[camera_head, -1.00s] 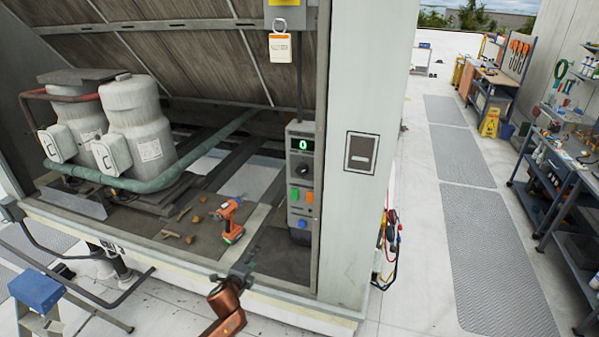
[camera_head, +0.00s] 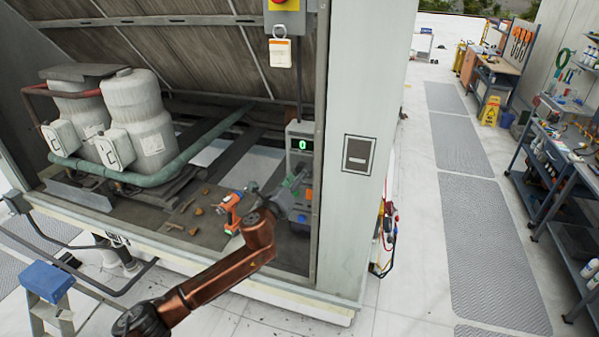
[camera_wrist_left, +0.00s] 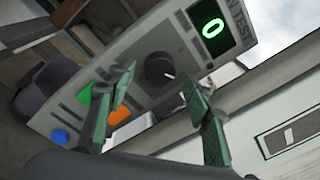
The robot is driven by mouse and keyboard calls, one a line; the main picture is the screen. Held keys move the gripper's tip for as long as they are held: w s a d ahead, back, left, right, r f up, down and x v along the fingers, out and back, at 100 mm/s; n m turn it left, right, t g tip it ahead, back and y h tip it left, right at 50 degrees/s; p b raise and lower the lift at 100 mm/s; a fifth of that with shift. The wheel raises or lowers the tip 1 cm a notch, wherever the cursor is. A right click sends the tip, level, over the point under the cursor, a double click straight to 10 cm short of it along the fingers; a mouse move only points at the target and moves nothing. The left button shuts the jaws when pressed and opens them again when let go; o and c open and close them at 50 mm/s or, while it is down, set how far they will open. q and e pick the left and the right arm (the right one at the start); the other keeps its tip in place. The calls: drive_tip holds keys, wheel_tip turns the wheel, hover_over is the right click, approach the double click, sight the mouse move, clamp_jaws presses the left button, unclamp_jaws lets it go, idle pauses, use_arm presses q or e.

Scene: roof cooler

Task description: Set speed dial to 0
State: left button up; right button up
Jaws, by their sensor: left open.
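The grey control box (camera_head: 300,150) stands inside the opening beside the pale post, with a green display (camera_head: 302,145) that reads 0. In the left wrist view the round dark speed dial (camera_wrist_left: 160,69) sits below the display (camera_wrist_left: 208,28). A green button (camera_wrist_left: 85,95), an orange button (camera_wrist_left: 119,116) and a blue button (camera_wrist_left: 60,137) are further along the panel. My left gripper (camera_wrist_left: 163,98) is open, its two fingers apart, with the dial showing between and beyond them. In the head view my left gripper (camera_head: 290,182) is in front of the box and hides the dial. My right gripper is not in view.
Green pipes (camera_head: 150,179) and pale tanks (camera_head: 138,115) are further left. The pale post (camera_head: 355,190) is close on the right. An orange-white tag (camera_head: 280,53) hangs above the box.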

use_arm(q)
drive_tip(key=shift+x, duration=0.85)
drive_tip(key=c, duration=1.2)
drive_tip(key=n+b, duration=0.2)
drive_tip(key=n, duration=0.4)
drive_tip(key=n+t+b, duration=0.1)
drive_tip(key=n+b, duration=0.1)
drive_tip(key=n, duration=0.4)
drive_tip(key=shift+f+y, duration=0.1)
drive_tip(key=shift+y, duration=0.2)
drive_tip(key=shift+n, duration=0.4)
